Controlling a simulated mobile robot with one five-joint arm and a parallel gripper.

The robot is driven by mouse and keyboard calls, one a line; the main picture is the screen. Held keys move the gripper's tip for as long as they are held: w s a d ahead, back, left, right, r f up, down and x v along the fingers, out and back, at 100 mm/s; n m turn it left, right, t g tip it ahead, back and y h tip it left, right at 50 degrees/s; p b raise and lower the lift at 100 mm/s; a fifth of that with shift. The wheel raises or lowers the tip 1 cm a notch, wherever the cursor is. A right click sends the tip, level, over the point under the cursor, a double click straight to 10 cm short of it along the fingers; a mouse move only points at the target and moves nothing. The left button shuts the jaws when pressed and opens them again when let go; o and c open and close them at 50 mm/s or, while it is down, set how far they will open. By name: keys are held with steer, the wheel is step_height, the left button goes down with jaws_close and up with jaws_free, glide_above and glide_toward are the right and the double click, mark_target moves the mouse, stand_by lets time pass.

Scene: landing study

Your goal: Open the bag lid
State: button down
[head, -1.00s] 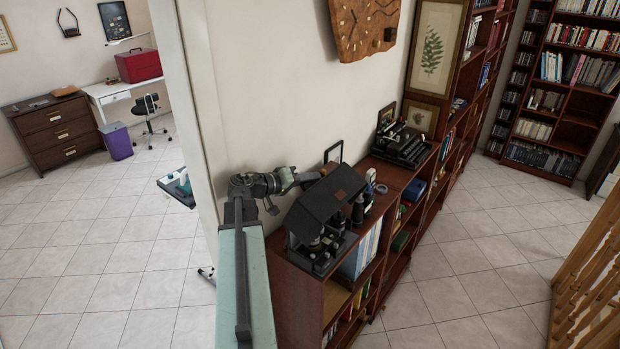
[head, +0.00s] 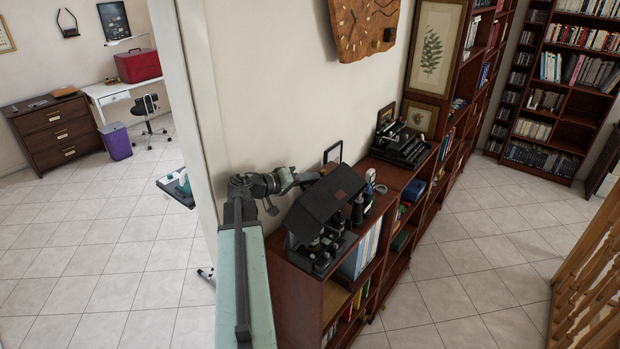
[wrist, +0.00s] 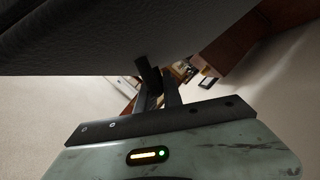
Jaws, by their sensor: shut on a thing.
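The bag (head: 318,245) is a dark case standing on the near end of the low wooden bookcase. Its dark lid (head: 326,198) stands raised and tilted above it like a roof, with dark items showing beneath. My gripper (head: 312,177) is at the lid's upper left edge. In the wrist view, the lid's grainy dark surface (wrist: 75,35) fills the top. My gripper's fingers (wrist: 160,82) are close together there, with a dark piece between their tips. The exact place of the grip is partly hidden.
The low bookcase (head: 310,282) runs back along the wall. A typewriter (head: 402,145), a picture frame (head: 333,153) and small items stand behind the bag. A wall edge (head: 190,110) is close at left. A wooden railing (head: 590,265) stands at right, with tiled floor between.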

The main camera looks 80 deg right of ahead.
steer(key=shift+w+d+r, duration=0.15)
stand_by(0.3)
steer(key=shift+w+d, duration=0.35)
steer(key=shift+w, duration=0.25)
steer(key=c, duration=1.5)
jaws_free()
steer(key=shift+a, duration=0.1)
steer(key=shift+a, duration=0.1)
